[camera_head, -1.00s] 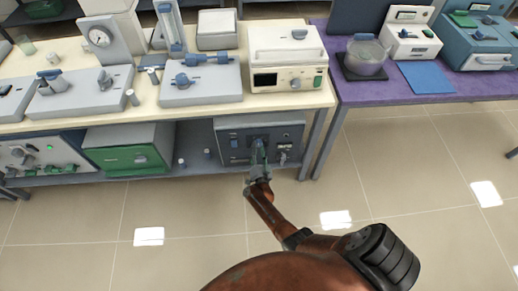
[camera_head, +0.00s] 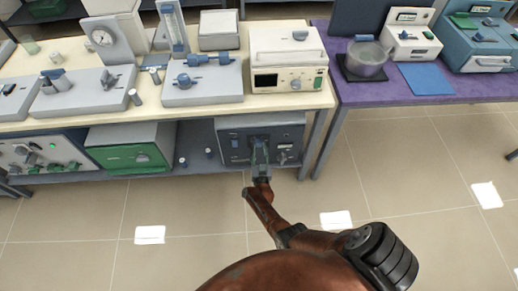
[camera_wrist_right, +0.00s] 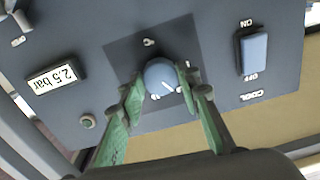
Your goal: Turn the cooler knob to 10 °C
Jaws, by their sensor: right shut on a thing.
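The cooler (camera_head: 225,127) is a dark grey box on the lower shelf of the left bench. Its knob (camera_wrist_right: 160,73) is round and blue-grey on a darker square panel, with small white scale marks around it. The knob's white pointer line points to the lower right in the wrist view; the scale numbers are too small or hidden to read surely. My right gripper (camera_wrist_right: 161,79) has its green fingers on both sides of the knob, shut on it. In the head view the right gripper (camera_head: 260,151) hides the knob. My left gripper is not in view.
On the cooler's front are a blue ON/OFF switch (camera_wrist_right: 253,52) marked COOL, a "2.5 bar" display (camera_wrist_right: 56,78) and a small round button (camera_wrist_right: 87,121). A green-fronted box (camera_head: 130,158) stands left on the shelf. A bench leg (camera_head: 313,145) stands close to the right.

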